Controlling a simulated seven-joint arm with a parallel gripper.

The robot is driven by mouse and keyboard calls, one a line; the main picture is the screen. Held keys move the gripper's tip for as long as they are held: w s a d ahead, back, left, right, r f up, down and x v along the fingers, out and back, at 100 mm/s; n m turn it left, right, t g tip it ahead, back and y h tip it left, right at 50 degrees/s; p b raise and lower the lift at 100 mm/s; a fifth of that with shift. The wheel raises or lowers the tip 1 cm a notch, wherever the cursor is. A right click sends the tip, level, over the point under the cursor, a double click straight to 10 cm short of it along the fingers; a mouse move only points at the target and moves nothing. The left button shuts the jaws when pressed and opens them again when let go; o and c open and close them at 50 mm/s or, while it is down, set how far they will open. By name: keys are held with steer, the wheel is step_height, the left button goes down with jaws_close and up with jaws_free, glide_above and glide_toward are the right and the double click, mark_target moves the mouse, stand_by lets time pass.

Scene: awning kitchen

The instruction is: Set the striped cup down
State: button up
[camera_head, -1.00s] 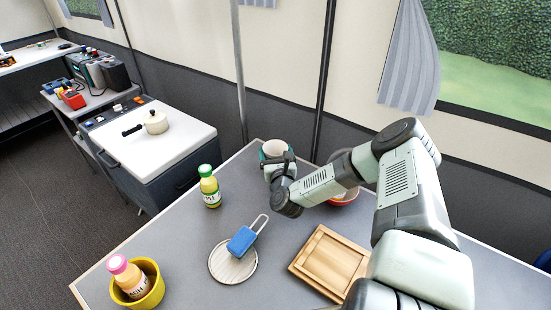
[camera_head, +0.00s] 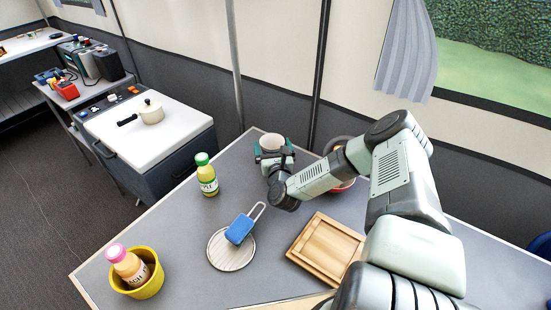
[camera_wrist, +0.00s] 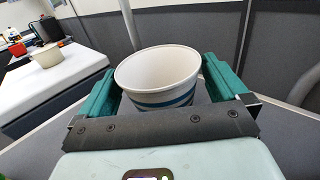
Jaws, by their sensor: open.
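The striped cup (camera_wrist: 165,80), white with blue bands, stands upright at the far corner of the grey table. In the head view only the upper part of the cup (camera_head: 272,141) shows above my gripper (camera_head: 273,153). In the wrist view my gripper (camera_wrist: 158,88) is open, with one green finger on each side of the cup. A narrow gap shows between the cup and the fingers. The cup's base is hidden behind the gripper body, so its contact with the table cannot be seen directly.
A green-capped bottle (camera_head: 206,175) stands left of my gripper. A wooden tray (camera_head: 326,250) lies at the front right, and a red bowl (camera_head: 343,186) is partly behind my arm. A yellow pot (camera_head: 146,287) holds a pink-capped bottle.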

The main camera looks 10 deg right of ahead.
steer(key=s, duration=1.1)
steer(key=shift+s, duration=0.15)
steer(key=w+a+r+n+g+y, duration=0.2)
steer(key=a+r+n+g+y, duration=0.15)
steer(key=n, duration=0.45)
steer(key=w+a+r+n+g+y, duration=0.1)
steer(key=a+r+n+g+y, duration=0.1)
steer(key=r+n+y, duration=0.45)
steer(key=s+d+r+n+g+h, duration=0.1)
steer(key=s+r+n+g+h, duration=0.1)
steer(key=r+n+h, duration=0.35)
steer(key=s+r+n+g+h, duration=0.2)
steer(key=s+r+n, duration=0.1)
steer(key=r+n, duration=0.4)
steer(key=s+d+r+n+h, duration=0.3)
steer(key=s+d+r+h, duration=0.1)
steer(key=s+r, duration=0.95)
steer(key=s+r+n+g, duration=0.1)
steer(key=s+r+n, duration=0.1)
steer(key=s, duration=0.4)
steer(key=s+r+n+g+y, duration=0.1)
steer(key=s+r+n, duration=0.1)
steer(key=s, duration=0.4)
steer(key=shift+s+d+n+g, duration=0.35)
steer(key=shift+s+d+n, duration=0.1)
steer(key=shift+n, duration=0.45)
